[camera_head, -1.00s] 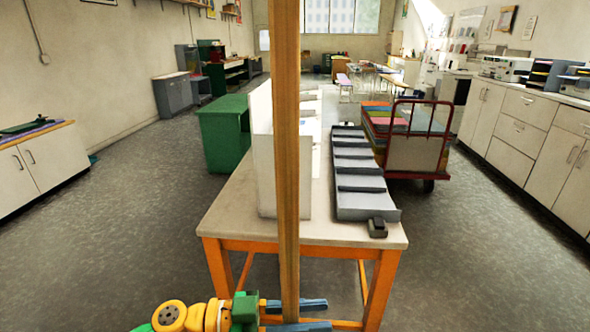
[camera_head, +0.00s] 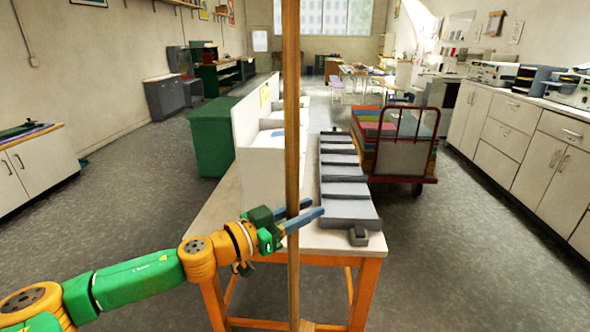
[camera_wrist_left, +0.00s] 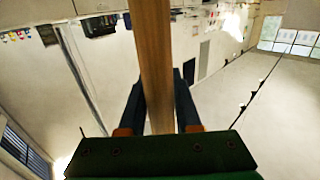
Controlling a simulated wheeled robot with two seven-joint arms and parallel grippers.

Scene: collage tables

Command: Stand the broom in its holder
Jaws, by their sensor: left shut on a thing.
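The broom (camera_head: 292,120) shows as a long upright wooden handle in front of me. In the left wrist view the handle (camera_wrist_left: 153,60) passes between the two dark fingers (camera_wrist_left: 160,105). The broom's lower end is cut off by the frame. I see no holder that I can make out. My right gripper is not in view.
A table (camera_head: 222,207) with orange legs stands just beyond the broom. It bears a white divided box (camera_head: 268,175), a grey stepped rack (camera_head: 345,190) and a small dark tape dispenser (camera_head: 358,236). A red trolley (camera_head: 405,155) stands behind right, a green cabinet (camera_head: 212,140) behind left. Floor is open both sides.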

